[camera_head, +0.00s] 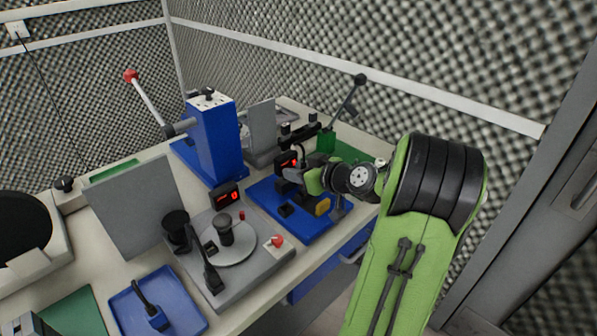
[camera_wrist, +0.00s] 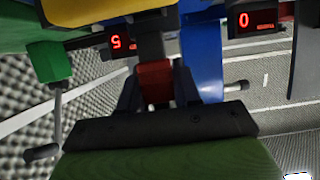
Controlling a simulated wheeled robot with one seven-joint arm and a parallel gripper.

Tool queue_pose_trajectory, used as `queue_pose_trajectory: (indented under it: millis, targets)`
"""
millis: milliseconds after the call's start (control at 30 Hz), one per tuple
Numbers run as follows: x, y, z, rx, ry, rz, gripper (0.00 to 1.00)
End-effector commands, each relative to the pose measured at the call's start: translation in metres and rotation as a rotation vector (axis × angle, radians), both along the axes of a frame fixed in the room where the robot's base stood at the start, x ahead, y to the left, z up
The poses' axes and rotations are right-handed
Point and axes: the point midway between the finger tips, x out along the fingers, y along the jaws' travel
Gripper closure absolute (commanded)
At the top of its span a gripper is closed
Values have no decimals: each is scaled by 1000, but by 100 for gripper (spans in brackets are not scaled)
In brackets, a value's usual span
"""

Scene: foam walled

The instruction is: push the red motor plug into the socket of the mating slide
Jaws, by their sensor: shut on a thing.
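My gripper (camera_head: 297,174) is over the blue-based station (camera_head: 300,232) at the middle of the bench. In the wrist view, my gripper (camera_wrist: 157,84) is shut on the red plug (camera_wrist: 155,82), which sits between the dark fingers. A dark grey part (camera_wrist: 150,45) lies directly beyond the plug. I cannot tell whether the plug touches it or is in a socket. A small black block (camera_head: 286,210) and a yellow block (camera_head: 322,206) are on the blue base. The slide's socket is not clearly visible, and the plug is hidden in the head view.
A blue press (camera_head: 216,140) with a red-knobbed lever stands behind to the left. A grey station with a round plate (camera_head: 228,243) is in front, beside a blue tray (camera_head: 180,302). A green lever press (camera_head: 326,140) is close behind my gripper. Red displays read 5 and 0.

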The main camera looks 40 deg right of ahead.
Motion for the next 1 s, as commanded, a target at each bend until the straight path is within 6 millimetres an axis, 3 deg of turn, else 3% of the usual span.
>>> queue_pose_trajectory:
  millis: [1000]
  targets:
    - [0,0,-7,-1,0,0,97]
